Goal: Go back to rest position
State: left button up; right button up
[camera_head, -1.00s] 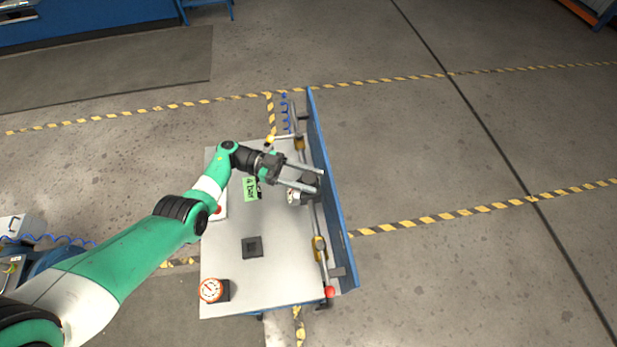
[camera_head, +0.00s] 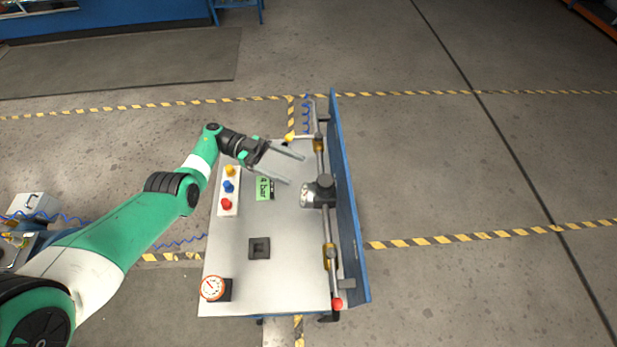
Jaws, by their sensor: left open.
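My left gripper (camera_head: 297,168) is open and empty. Its two grey fingers are spread and point right above the far part of the grey table (camera_head: 285,285). A grey gauge-like unit (camera_head: 318,192) sits on the pipe (camera_head: 327,225) along the table's right side, a little nearer and to the right of the fingertips, apart from them. Yellow valve parts show on the pipe at its far end (camera_head: 319,143) and near end (camera_head: 330,256). My right gripper is not in view.
A blue panel (camera_head: 347,200) stands along the table's right edge. On the table are a white box with yellow, blue and red buttons (camera_head: 228,190), a green "4 bar" label (camera_head: 264,188), a black square block (camera_head: 259,248) and a round gauge (camera_head: 213,288). Floor to the right is clear.

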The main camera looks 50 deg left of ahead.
pick_arm(q)
jog(key=shift+s+a, duration=0.35)
jog(key=shift+a, duration=0.25)
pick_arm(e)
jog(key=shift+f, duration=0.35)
